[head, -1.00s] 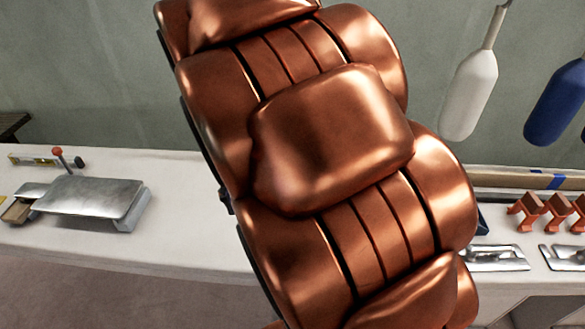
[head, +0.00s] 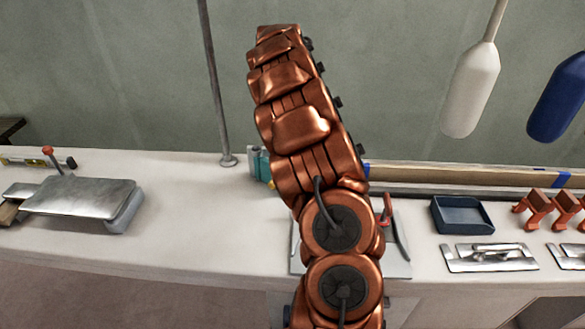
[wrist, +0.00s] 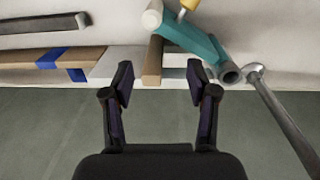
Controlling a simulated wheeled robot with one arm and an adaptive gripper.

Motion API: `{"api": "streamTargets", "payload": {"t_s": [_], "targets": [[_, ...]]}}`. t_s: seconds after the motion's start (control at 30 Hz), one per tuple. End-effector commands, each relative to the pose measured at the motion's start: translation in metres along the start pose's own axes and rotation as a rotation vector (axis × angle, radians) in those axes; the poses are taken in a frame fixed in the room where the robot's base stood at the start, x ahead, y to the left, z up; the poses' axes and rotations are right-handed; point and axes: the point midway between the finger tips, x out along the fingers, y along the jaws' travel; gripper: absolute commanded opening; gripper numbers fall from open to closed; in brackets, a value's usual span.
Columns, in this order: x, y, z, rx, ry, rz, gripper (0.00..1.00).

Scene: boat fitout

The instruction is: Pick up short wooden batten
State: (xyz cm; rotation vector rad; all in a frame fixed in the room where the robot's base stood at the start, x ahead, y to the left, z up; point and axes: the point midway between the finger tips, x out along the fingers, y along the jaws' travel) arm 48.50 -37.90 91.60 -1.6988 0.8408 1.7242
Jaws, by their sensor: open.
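A short brown wooden piece, which looks like the short wooden batten (wrist: 153,62), shows end-on in the wrist view. It lies between the two fingers of my gripper (wrist: 160,80) as seen in that view. The fingers are open, with a gap on both sides of the wood; whether the tips reach it in depth I cannot tell. In the head view my copper-coloured arm stretches up and away over the bench and hides the batten and the gripper.
A teal tool (wrist: 190,38) sits close beside the batten; it also shows in the head view (head: 260,165). A metal pole (head: 215,80) stands nearby. A long plank with blue tape (head: 460,175) runs along the wall. A dark blue tray (head: 462,214) and trowels (head: 490,257) lie right.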

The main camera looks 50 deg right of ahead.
Motion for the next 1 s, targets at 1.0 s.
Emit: {"api": "streamTargets", "payload": {"t_s": [1.0], "targets": [[0.092,0.012,-0.037,0.020,-0.009,-0.042,0.58]]}}
